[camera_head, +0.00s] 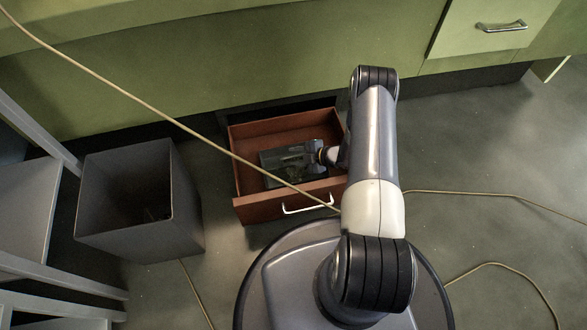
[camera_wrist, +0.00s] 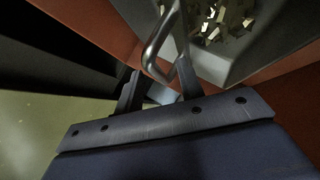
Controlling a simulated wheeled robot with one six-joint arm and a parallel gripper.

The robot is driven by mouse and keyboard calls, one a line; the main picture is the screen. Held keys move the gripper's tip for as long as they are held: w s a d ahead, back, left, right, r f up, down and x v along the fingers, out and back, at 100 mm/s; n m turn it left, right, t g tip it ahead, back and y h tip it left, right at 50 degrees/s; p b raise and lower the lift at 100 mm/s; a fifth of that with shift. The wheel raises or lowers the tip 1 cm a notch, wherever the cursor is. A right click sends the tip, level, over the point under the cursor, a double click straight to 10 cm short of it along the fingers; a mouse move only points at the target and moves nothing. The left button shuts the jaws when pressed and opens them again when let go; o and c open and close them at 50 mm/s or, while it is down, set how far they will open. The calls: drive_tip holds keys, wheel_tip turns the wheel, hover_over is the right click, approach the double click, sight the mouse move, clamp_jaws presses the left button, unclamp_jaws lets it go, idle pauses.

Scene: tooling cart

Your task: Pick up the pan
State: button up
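The pan (camera_head: 290,165) is a dark grey shallow vessel lying in the open reddish-brown drawer (camera_head: 250,203). In the wrist view the pan (camera_wrist: 205,62) holds several brass-coloured pieces. A curved metal bar (camera_wrist: 155,50), seemingly its handle, runs down to my gripper (camera_wrist: 158,82). My gripper's two dark fingers are apart, one on each side of the bar's bend. I cannot tell if either finger touches it. In the head view my arm hides most of the gripper, which is at the pan's right end.
The drawer has a white front handle (camera_head: 308,205). A tall grey bin (camera_head: 125,225) stands left of it. A thin tan cable (camera_head: 130,95) crosses diagonally in front of the drawer. Green cabinets (camera_head: 200,75) line the back. Grey floor to the right is mostly clear, with cables on it.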

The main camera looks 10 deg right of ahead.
drive_tip(key=shift+x, duration=0.85)
drive_tip(key=shift+c, duration=0.2)
clamp_jaws()
idle(0.5)
